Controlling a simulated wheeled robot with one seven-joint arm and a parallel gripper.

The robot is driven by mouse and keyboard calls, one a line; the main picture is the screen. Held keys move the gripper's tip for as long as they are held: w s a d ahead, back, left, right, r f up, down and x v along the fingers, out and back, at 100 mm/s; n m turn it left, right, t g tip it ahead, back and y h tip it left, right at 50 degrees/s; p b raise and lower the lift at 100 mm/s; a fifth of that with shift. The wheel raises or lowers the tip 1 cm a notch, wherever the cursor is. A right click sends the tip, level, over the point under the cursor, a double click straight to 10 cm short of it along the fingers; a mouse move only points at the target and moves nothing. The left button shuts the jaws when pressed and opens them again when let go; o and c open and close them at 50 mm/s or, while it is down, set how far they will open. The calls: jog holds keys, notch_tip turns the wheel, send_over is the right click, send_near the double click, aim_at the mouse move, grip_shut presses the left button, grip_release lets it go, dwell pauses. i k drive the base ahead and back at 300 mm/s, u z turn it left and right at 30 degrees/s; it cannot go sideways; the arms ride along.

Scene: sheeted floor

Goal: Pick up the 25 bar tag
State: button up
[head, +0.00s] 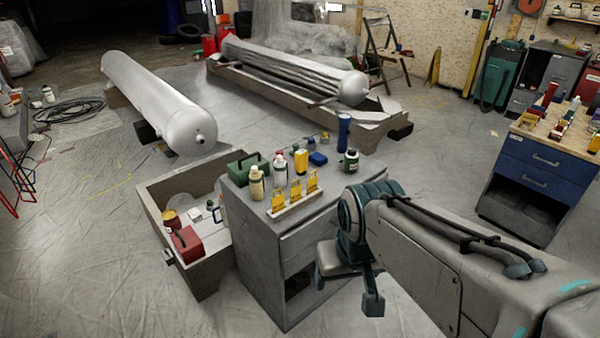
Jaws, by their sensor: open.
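Three yellow tags stand upright in a row on a pale rack: a left tag (278,201), a middle tag (296,191) and a right tag (312,180). The rack (293,206) lies along the front of the grey cabinet top (345,190). The print on the tags is too small to read, so I cannot tell which is the 25 bar tag. My gripper (347,291) hangs at the right of the cabinet, to the right of the tags and lower in the picture. It is open, with nothing seen between its fingers, and apart from the tags.
Bottles (256,183), a green box (248,168), a yellow container (301,161) and a blue cylinder (344,132) crowd the cabinet top behind the tags. A low open crate (152,208) adjoins its left side. A blue cabinet (535,185) stands at the right.

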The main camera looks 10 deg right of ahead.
aim_at(278, 201)
jog(key=z, duration=0.1)
jog(key=i, duration=1.15)
jog(key=u, duration=0.5)
